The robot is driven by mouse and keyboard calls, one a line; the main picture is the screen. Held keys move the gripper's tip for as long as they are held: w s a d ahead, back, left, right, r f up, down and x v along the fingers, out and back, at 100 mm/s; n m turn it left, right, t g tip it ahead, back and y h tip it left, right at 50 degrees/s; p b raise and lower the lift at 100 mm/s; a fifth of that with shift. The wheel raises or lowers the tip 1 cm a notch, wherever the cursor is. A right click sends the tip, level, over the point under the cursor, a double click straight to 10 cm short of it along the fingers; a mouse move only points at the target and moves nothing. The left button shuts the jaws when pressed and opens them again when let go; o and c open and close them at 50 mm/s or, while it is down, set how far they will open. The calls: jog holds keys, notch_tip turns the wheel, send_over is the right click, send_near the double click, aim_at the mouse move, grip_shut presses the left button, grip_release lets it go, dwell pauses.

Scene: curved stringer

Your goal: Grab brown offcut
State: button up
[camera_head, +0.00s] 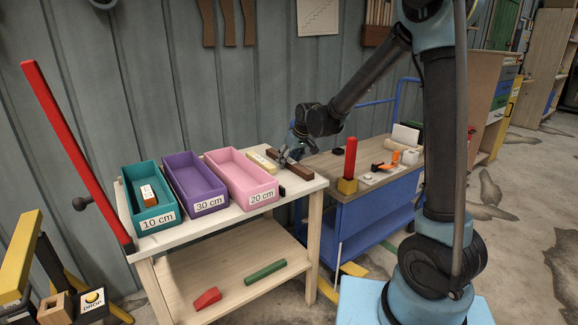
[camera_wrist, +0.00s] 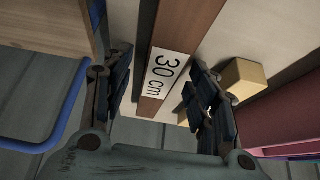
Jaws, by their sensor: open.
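The brown offcut (camera_head: 299,172) is a long dark wooden bar. It lies on the right end of the light wooden table, to the right of the pink bin. In the wrist view the brown offcut (camera_wrist: 185,30) carries a white "30 cm" label and runs between my two fingers. My gripper (camera_head: 286,156) is just over the bar in the head view, hiding part of it. In the wrist view my gripper (camera_wrist: 160,75) is open, with one finger on each side of the bar. I cannot tell whether either finger touches it.
A yellow block (camera_head: 260,161) lies close beside the bar; in the wrist view it (camera_wrist: 243,78) is near the right finger. The teal bin (camera_head: 152,222), purple bin (camera_head: 208,204) and pink bin (camera_head: 262,197) stand to the left. A blue cart (camera_head: 365,212) stands to the right.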

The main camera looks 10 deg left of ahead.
grip_shut()
dwell(0.3)
